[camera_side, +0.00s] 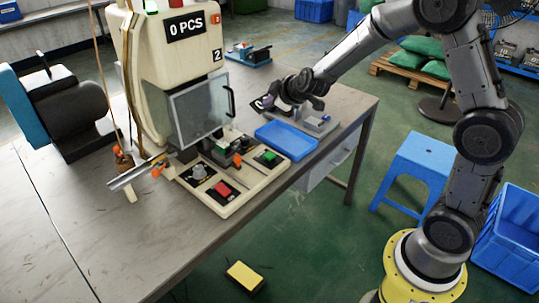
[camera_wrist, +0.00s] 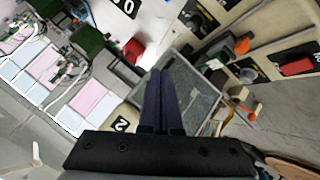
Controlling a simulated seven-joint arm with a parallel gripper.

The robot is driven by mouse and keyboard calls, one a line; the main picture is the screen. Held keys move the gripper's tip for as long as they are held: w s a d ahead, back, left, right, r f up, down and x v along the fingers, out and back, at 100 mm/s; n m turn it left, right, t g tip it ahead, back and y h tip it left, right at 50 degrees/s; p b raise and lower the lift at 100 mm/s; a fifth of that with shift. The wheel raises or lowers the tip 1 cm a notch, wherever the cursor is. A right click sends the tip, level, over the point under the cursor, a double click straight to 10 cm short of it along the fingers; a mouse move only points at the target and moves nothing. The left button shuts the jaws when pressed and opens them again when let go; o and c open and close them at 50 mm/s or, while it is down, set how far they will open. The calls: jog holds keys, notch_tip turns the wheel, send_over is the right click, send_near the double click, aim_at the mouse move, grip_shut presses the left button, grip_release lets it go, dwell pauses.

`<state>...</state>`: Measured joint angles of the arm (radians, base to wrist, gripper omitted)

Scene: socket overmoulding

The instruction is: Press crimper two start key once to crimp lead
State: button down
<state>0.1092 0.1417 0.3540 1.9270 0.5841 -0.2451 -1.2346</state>
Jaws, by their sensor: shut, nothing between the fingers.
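Crimper two (camera_side: 140,45) is the cream machine with a "2" label and a "0 PCS" display. Its clear guard (camera_side: 200,108) has a black handle; the guard also shows in the wrist view (camera_wrist: 195,95). On the panel in front are a green key (camera_side: 268,157), a red key (camera_side: 223,188) and a grey knob (camera_side: 198,172). The red key also shows at the right of the wrist view (camera_wrist: 298,66). My gripper (camera_side: 264,103) is right of the guard, beyond the blue tray, apart from the keys. In the wrist view its dark fingers (camera_wrist: 160,85) are together and empty.
An empty blue tray (camera_side: 287,142) lies right of the panel, with a small grey fixture (camera_side: 316,122) beside it. A metal trough (camera_side: 140,172) and a cord stand at the panel's left. A yellow pedal (camera_side: 245,278) is on the floor. The front-left tabletop is clear.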

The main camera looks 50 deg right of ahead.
jog(key=g, duration=0.1)
send_over(272, 156)
notch_tip(272, 156, down, 7)
jog(key=shift+f, duration=0.15)
jog(key=shift+s, duration=0.1)
jog(key=shift+f, duration=4.35)
jog(key=shift+f, duration=0.2)
jog(key=shift+f, duration=0.2)
